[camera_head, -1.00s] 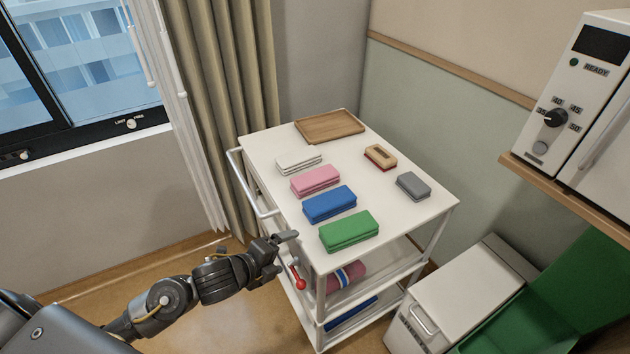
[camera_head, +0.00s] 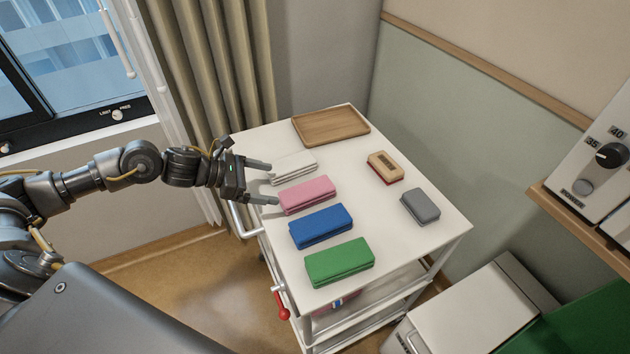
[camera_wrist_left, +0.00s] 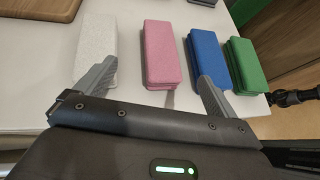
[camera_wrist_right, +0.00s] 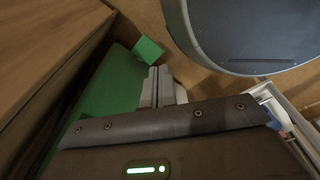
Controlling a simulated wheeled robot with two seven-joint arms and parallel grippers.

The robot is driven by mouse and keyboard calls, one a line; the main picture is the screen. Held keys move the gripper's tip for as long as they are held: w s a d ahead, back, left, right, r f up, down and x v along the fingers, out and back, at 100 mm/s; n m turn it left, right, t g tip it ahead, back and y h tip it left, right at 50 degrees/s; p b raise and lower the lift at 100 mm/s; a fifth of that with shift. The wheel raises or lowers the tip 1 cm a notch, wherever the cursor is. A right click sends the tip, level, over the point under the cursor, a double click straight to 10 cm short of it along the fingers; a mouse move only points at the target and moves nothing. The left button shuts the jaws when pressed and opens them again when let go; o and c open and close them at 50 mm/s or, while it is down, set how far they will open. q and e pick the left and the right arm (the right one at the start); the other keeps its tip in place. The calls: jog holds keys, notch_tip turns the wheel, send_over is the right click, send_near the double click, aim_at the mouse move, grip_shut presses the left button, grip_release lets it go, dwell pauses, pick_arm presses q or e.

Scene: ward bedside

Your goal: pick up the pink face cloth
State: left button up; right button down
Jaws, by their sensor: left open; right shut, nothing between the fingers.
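The pink face cloth (camera_head: 307,195) lies folded on the white trolley top, between a white cloth (camera_head: 293,168) and a blue cloth (camera_head: 321,226). My left gripper (camera_head: 273,183) is open and empty at the trolley's left edge, its fingers pointing towards the pink cloth. In the left wrist view the pink cloth (camera_wrist_left: 164,55) stands ahead, between the two spread fingers (camera_wrist_left: 152,88), which do not hold it. My right gripper (camera_wrist_right: 160,84) shows only in its own wrist view, shut and empty, away from the cloths.
A green cloth (camera_head: 340,262) lies nearest on the trolley top (camera_head: 375,225). A wooden tray (camera_head: 330,126), a small tan and red item (camera_head: 385,167) and a grey folded item (camera_head: 420,205) lie farther back and right. A rail (camera_head: 243,222) runs along the trolley's left side.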

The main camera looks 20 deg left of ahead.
aim_at(306, 190)
pick_arm(q)
jog(key=shift+s+d+r, duration=0.15)
jog(key=shift+s+d, duration=0.15)
jog(key=p+x, duration=0.1)
jog(key=x, duration=0.1)
jog(key=shift+w+d+p, duration=0.2)
jog(key=shift+d+p, duration=0.15)
jog(key=shift+d, duration=0.05)
jog(key=shift+w+d+f, duration=0.6)
jog(key=shift+w+f, duration=0.15)
jog(key=shift+w, duration=0.05)
jog(key=shift+s, duration=0.1)
jog(key=shift+d+p, duration=0.2)
jog(key=shift+p, duration=0.3)
jog(key=p+x, duration=0.1)
jog(key=x, duration=0.1)
jog(key=p+x, duration=0.2)
jog(key=shift+w+f, duration=0.2)
jog(key=shift+w, duration=0.2)
jog(key=shift+d+f, duration=0.2)
pick_arm(e)
jog(key=s+r, duration=0.4)
jog(key=r, duration=0.1)
jog(key=shift+d+r, duration=0.25)
pick_arm(q)
jog(key=shift+c, duration=0.3)
